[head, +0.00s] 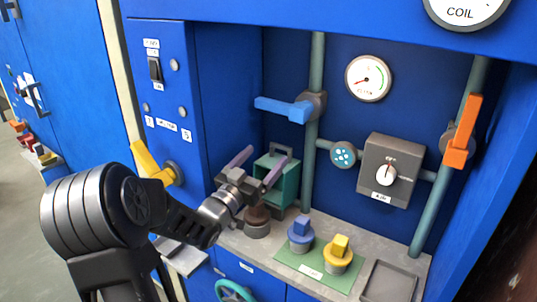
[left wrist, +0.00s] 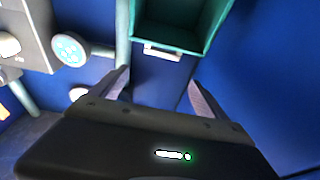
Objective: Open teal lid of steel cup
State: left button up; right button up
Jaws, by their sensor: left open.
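A teal box (head: 289,184) with a dark handle-like piece on top stands against the back wall. It looks hollow and open toward me, and its near edge with a pale tab shows in the left wrist view (left wrist: 205,42). I cannot make out a separate teal lid or say for sure which thing is the steel cup. My left gripper (head: 262,165) is open and empty in front of the box, its fingers (left wrist: 160,85) spread apart. A grey cylinder with a brown top (head: 257,228) stands just below the gripper, partly hidden by it. My right gripper is not in view.
Blue-topped (head: 300,234) and yellow-topped (head: 338,254) cylinders stand on a green mat (head: 312,270). A grey tray (head: 390,283) lies at right. Pipes with a blue handle (head: 283,108) and an orange handle (head: 461,130) rise behind. A yellow lever (head: 146,160) juts out at left.

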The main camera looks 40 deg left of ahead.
pick_arm(q)
jog(key=v, duration=0.4)
jog(key=shift+s, duration=0.15)
jog(key=shift+f, duration=0.1)
dwell(0.3)
